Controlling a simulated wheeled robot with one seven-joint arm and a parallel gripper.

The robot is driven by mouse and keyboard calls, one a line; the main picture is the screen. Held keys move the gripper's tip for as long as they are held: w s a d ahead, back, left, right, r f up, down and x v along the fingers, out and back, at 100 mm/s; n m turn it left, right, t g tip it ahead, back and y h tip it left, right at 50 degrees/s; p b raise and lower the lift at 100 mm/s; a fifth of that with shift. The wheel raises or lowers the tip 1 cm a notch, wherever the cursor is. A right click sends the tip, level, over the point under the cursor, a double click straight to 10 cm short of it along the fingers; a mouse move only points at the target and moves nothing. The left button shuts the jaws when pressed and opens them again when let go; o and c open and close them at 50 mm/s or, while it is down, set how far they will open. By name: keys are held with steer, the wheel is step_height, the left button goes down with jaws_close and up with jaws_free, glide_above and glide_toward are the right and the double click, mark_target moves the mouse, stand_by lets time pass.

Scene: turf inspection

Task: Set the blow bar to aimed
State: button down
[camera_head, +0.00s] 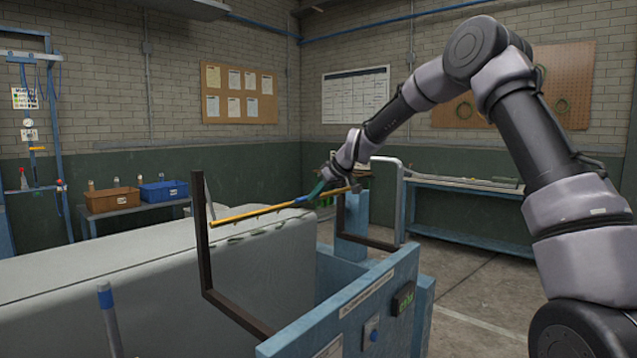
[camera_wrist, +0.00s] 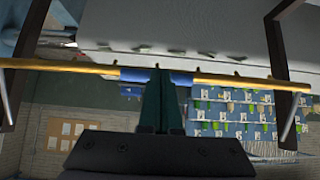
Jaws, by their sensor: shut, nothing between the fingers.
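The blow bar is a thin yellow bar (camera_head: 258,211) with small nozzles along it, spanning a dark brown bracket frame (camera_head: 203,240) above the grey turf slab (camera_head: 150,270). In the wrist view the yellow bar (camera_wrist: 60,65) crosses the picture, with blue sleeves near its middle. My gripper (camera_head: 308,197) reaches the bar at its blue section. In the wrist view my gripper's dark green fingers (camera_wrist: 165,78) are closed together and overlap the bar between the blue sleeves. Nothing is seen pinched between them; whether they touch the bar is unclear.
A blue machine body (camera_head: 350,300) with a small dark display (camera_head: 403,298) and a blue button (camera_head: 372,329) stands in front. Orange (camera_head: 112,201) and blue (camera_head: 162,190) bins sit on a bench at left. A workbench (camera_head: 465,185) stands behind at right, with open floor before it.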

steer(key=x, duration=0.6)
steer(key=shift+f, duration=0.35)
steer(key=shift+w+a, duration=0.15)
steer(key=shift+w, duration=0.05)
steer(key=shift+r, duration=0.15)
stand_by(1.2)
